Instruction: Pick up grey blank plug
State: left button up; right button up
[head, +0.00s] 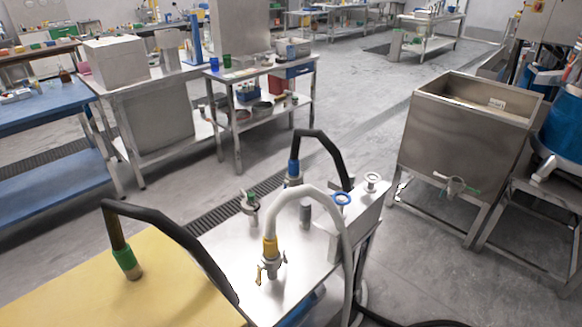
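A grey upright cylindrical piece (305,213) stands on the steel table (306,270) in the front middle. It may be the grey blank plug, but I cannot tell for sure. A metal flanged fitting (372,180) sits on the steel box at the table's right side, beside a blue ring (341,198). A valve with a green part (250,202) stands on the left of the table. Neither of my grippers is in view.
A pale hose with a yellow collar (270,248) arches over the table. A black hose with a blue collar (293,168) stands behind. Another black hose with a green collar (126,260) arches over the yellow surface (70,285). A steel tank (465,130) stands right; floor lies between.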

aim_at(304, 206)
jog(key=i+l+u, duration=0.1)
jog(key=l, duration=0.25)
jog(key=i+l+u, duration=0.1)
jog(key=l, duration=0.3)
jog(key=i+l+u, duration=0.1)
jog(key=i+l, duration=0.15)
jog(key=l, duration=0.15)
jog(key=i+l+u, duration=0.1)
jog(key=l, duration=0.3)
jog(key=i+l+u, duration=0.1)
jog(key=l, duration=0.3)
jog(key=i+l+u, duration=0.1)
jog(key=l, duration=0.3)
